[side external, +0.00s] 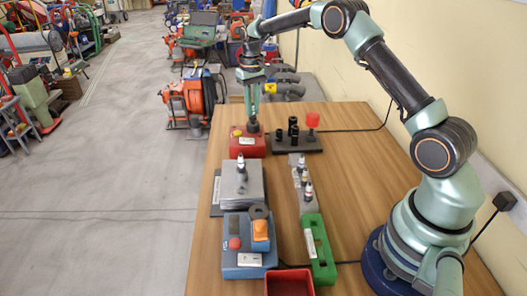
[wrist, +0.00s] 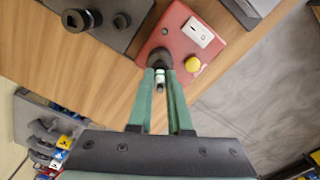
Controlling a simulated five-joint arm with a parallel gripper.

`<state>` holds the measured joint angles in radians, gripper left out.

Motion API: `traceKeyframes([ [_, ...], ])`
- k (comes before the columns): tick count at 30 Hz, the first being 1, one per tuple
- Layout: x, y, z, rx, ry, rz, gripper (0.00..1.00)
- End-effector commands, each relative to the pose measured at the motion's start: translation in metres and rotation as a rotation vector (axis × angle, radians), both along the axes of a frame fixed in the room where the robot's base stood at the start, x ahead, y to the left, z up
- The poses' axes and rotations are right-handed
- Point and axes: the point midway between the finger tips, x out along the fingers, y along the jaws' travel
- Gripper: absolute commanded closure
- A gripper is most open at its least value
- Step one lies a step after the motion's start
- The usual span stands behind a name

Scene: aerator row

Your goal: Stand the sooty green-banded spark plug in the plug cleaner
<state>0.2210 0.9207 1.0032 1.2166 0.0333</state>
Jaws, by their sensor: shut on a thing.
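My gripper (wrist: 160,92) points down over the far end of the table and is shut on the green-banded spark plug (wrist: 159,78). The plug shows white with a green band and a dark end between the fingers in the wrist view. Its other end is at the black rubber port (wrist: 160,57) of the red plug cleaner (wrist: 191,40); I cannot tell how deep it sits. In the side view the red cleaner (side external: 247,147) lies directly below my gripper (side external: 254,113), and the plug is too small to make out.
Nearer are a grey block (side external: 243,193) with a plug, a grey rack (side external: 307,208) with plugs, a blue box (side external: 236,262), a green case (side external: 320,250) and a red bin (side external: 290,284).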

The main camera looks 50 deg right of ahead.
Motion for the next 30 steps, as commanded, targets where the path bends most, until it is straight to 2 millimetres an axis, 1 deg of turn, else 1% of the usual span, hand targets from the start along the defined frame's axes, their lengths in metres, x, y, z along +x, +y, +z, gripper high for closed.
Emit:
traceKeyframes([
  [15, 0.000, 0.000, -0.014, 0.000, 0.001, 0.000, 1.00],
  [26, 0.000, 0.000, -0.015, 0.000, 0.001, 0.000, 1.00],
  [27, 0.000, 0.000, -0.015, 0.000, 0.001, 0.000, 0.72],
  [29, 0.000, 0.000, -0.015, 0.000, 0.001, 0.000, 0.49],
  [30, 0.000, 0.000, -0.015, 0.000, 0.001, 0.000, 0.48],
])
